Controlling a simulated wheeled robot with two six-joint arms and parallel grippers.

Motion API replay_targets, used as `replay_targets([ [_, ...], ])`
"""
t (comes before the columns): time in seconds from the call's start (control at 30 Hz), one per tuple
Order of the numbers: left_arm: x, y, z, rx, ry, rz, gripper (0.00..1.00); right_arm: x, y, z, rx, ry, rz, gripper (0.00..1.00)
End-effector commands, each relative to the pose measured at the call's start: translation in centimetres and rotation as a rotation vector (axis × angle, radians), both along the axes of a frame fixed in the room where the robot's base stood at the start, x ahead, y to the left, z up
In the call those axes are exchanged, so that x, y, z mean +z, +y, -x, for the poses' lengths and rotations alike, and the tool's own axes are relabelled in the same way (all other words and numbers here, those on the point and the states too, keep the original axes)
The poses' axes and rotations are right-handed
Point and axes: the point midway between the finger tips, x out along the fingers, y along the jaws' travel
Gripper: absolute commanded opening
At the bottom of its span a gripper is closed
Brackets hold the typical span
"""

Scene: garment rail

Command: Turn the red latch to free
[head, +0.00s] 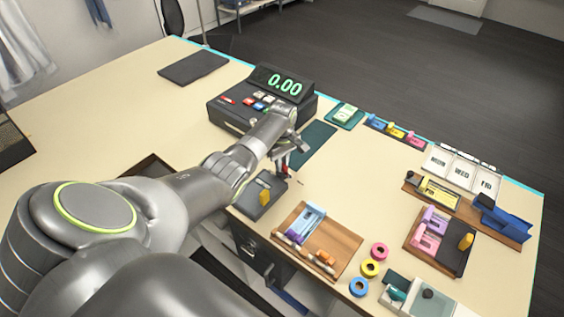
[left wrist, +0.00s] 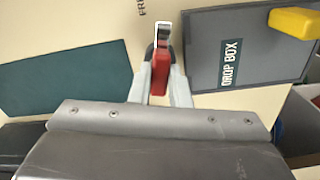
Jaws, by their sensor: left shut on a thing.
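The red latch (left wrist: 160,72) is between the two fingers of my left gripper (left wrist: 161,88) in the left wrist view. The fingers are shut on its red body, and its pale upper end sticks out beyond them. Part of a printed word starting "FR" shows on the cream surface just above and left of it. In the head view my left gripper (head: 284,158) points down at the table beside the drop box, and a little of the red latch (head: 285,167) shows under it. The arm and fingers hide most of the latch there. My right gripper is not in view.
The dark drop box plate (head: 252,205) with a yellow handle lies close beside the gripper. A dark green mat (head: 318,140) is behind it. A cash register (head: 225,113) stands behind the arm. A wooden tray (head: 340,247) and several coloured rolls are to the right.

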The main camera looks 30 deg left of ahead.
Motion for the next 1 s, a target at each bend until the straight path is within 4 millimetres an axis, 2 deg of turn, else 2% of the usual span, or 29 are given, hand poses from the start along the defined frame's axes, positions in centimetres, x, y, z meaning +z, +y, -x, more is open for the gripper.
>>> replay_targets([
  [0.4, 0.24, 0.15, -0.19, 0.215, -0.006, -0.004, 0.0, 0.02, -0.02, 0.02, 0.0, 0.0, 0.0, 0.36],
  [1.0, 0.28, 0.17, -0.21, 0.256, -0.007, -0.004, 0.0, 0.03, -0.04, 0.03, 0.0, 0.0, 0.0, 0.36],
])
